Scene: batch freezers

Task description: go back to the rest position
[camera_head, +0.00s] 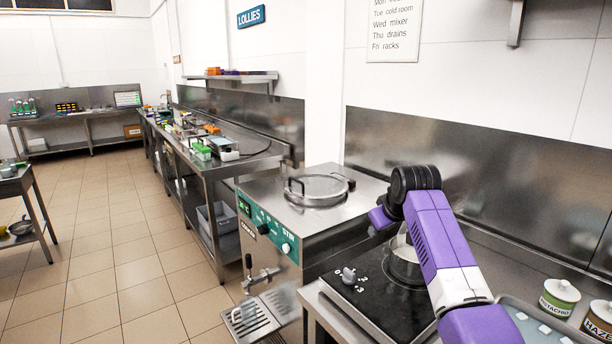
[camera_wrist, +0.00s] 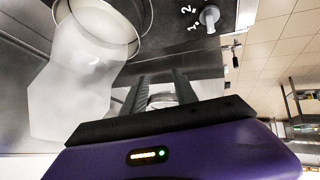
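My gripper (camera_wrist: 158,76) shows in the wrist view with its two dark fingers apart and nothing held between them. In the head view my purple and white arm reaches over the black hob (camera_head: 362,296), and the fingers are hidden or too small to make out. A steel pot (camera_head: 404,268) stands on the hob, partly behind my arm. It also shows in the wrist view (camera_wrist: 146,14), with a pale, whitish, see-through shape over it that looks like steam. My gripper is beside the pot, apart from it as far as I can tell.
A batch freezer (camera_head: 270,224) with a round lid (camera_head: 318,188) stands left of the hob. Tubs labelled pistachio (camera_head: 558,298) and hazel (camera_head: 598,322) stand at the right by a tray (camera_head: 535,325). A steel wall panel (camera_head: 480,170) is behind my arm. The tiled floor at left is open.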

